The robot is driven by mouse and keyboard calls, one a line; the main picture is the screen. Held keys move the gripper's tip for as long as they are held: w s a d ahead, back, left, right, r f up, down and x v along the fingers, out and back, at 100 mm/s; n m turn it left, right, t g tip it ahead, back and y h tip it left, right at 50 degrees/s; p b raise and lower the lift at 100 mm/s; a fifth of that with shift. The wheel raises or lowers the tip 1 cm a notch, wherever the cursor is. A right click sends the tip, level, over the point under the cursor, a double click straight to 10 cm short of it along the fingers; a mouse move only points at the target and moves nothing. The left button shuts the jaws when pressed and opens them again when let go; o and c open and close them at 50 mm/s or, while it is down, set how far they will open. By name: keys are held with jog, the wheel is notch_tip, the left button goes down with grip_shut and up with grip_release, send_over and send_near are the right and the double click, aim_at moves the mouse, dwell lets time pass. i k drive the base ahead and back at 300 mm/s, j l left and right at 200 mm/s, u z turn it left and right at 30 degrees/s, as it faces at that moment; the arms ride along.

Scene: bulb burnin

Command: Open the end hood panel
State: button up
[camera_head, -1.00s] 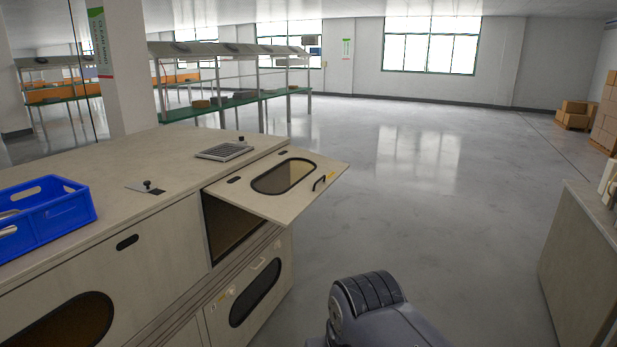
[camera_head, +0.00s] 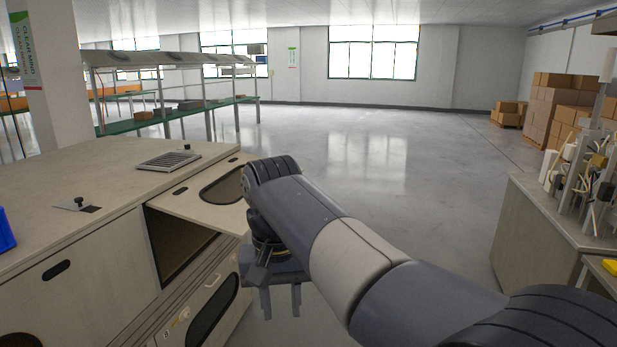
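The end hood panel (camera_head: 205,213) is a pale board with a dark oval window (camera_head: 222,186). It stands swung up and outward from the end of the cabinet (camera_head: 95,262), with a dark opening (camera_head: 178,243) showing beneath it. Its outer edge and the black handle are hidden behind my arm. My gripper (camera_head: 282,303) hangs with its fingers downward, just right of the panel in the picture. The two fingers are apart with nothing seen between them. I cannot tell whether my arm touches the panel.
A vent grille (camera_head: 168,161) and a small black knob (camera_head: 79,202) are on the cabinet top. A blue crate (camera_head: 5,232) shows at the left edge. A bench (camera_head: 540,225) with bulbs or tools stands at right. Cartons (camera_head: 552,108) stand far right. The middle floor is clear.

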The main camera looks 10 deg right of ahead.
aim_at(185, 201)
jog(key=i+j+z, duration=0.25)
jog(key=i, duration=0.25)
jog(key=i+j+z, duration=0.25)
jog(key=i, duration=0.25)
jog(key=i+j+z, duration=0.25)
jog(key=i+j, duration=1.15)
jog(key=i, duration=0.15)
